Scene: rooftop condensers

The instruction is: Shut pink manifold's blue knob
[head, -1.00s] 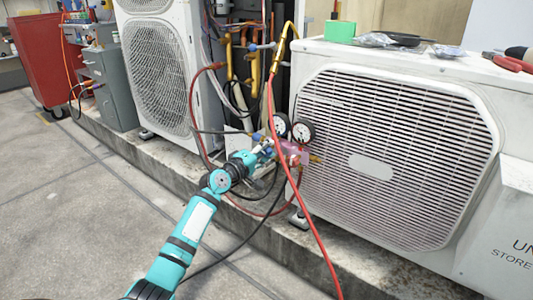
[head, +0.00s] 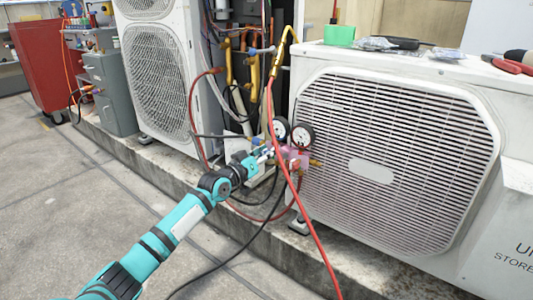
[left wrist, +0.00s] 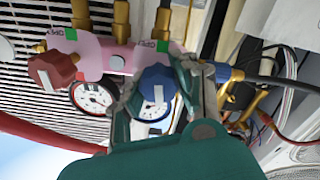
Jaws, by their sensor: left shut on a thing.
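The pink manifold (head: 293,158) hangs in front of the gap between the condensers, with two round gauges above it in the head view. In the left wrist view the manifold body (left wrist: 97,58) runs across the upper left, with a red knob (left wrist: 52,70) on its left end. The blue knob (left wrist: 157,84) sits to the right, between the two fingers of my left gripper (left wrist: 160,95), which is shut on it. In the head view my left gripper (head: 264,154) reaches the manifold's left side. My right gripper is not in view.
Red hose (head: 313,235) and black hoses hang around the manifold close to my left arm. The white condenser (head: 395,160) stands right, another (head: 160,80) left. A concrete curb (head: 180,168) runs below. The floor at the left is open.

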